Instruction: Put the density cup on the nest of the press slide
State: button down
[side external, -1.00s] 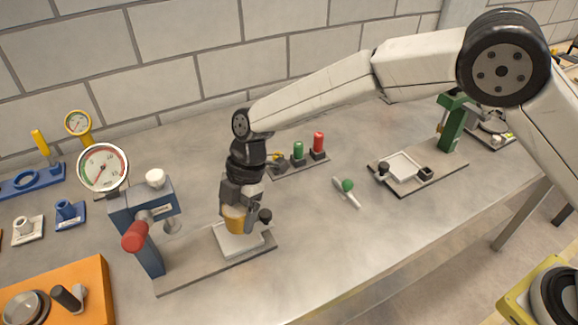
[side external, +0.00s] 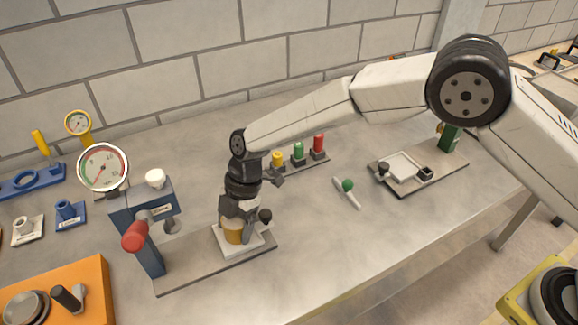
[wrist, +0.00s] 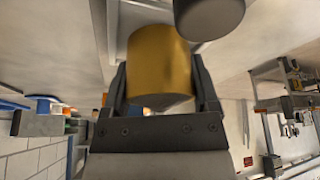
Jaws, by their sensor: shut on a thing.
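The density cup (side external: 233,235) is a brass-coloured cylinder, upright at the white square plate of the press slide (side external: 249,247). In the wrist view the cup (wrist: 159,62) sits between the two dark fingers of my gripper (wrist: 163,88), which is shut on it. In the side view my gripper (side external: 238,217) comes down on the cup from above. The cup's base is partly hidden, so I cannot tell whether it is fully seated in the nest. A black knob (side external: 265,215) stands beside the cup on the slide.
The blue press (side external: 140,210) with a red handle (side external: 134,236) and round gauge (side external: 102,167) stands left of my gripper. Yellow, green and red pieces (side external: 298,152) stand in a row behind. A green-knobbed tool (side external: 347,188) lies to the right. An orange tray (side external: 85,285) is front left.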

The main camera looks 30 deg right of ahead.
grip_release()
jog(key=shift+f, duration=0.1)
jog(key=v, duration=1.2)
jog(key=shift+w+d, duration=0.1)
dwell(0.6)
